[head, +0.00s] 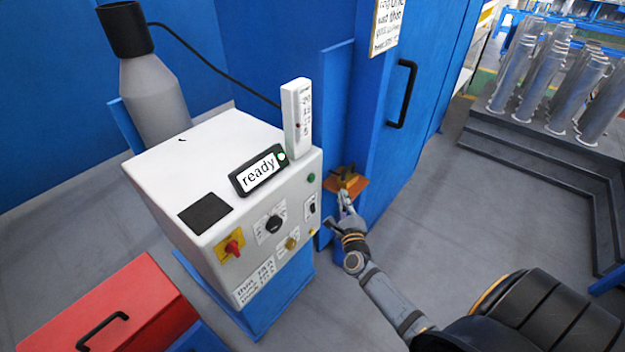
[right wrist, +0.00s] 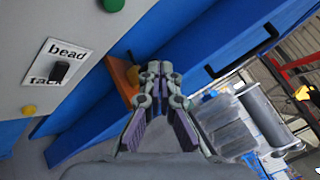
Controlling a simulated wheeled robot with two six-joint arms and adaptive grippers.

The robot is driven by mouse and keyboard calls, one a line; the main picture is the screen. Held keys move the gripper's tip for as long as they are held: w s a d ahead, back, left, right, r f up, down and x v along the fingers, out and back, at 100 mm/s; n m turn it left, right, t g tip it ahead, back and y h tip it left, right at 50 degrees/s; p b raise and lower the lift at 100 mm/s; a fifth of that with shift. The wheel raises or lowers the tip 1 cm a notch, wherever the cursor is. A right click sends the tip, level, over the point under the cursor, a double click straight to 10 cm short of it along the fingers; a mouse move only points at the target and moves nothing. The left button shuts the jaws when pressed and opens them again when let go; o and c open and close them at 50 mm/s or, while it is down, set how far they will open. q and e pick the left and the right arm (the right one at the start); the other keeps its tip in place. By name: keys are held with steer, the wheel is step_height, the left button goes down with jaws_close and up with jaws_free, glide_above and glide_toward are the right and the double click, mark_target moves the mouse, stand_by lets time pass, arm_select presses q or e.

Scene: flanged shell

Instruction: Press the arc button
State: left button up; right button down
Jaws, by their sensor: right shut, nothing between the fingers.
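A white control box (head: 225,190) stands on a blue base at the middle left of the head view. A green button (head: 311,177) sits high on its front panel; in the right wrist view the green button (right wrist: 113,5) is at the top edge. A small yellow button (head: 312,232) is low on the panel, and it also shows in the right wrist view (right wrist: 29,110). No readable label marks either as the arc button. My right gripper (head: 344,198) is shut and empty, right of the panel and apart from it; its fingertips (right wrist: 154,67) point away. My left gripper is out of view.
The panel has a bead/tack switch (right wrist: 60,72), a black knob (head: 274,223) and a red-and-yellow switch (head: 232,247). A display (head: 259,171) reads "ready". An orange bracket (head: 350,187) lies just beyond my right gripper.

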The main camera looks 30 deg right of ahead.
mark_target(312, 178)
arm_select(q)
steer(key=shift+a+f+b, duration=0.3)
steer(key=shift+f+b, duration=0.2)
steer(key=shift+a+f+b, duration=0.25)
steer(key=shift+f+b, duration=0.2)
arm_select(e)
steer(key=w+a, duration=0.3)
steer(key=w, duration=0.5)
steer(key=shift+a, duration=0.25)
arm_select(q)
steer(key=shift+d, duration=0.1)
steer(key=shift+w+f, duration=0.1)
arm_select(e)
steer(key=shift+w+a, duration=0.15)
steer(key=shift+w, duration=0.2)
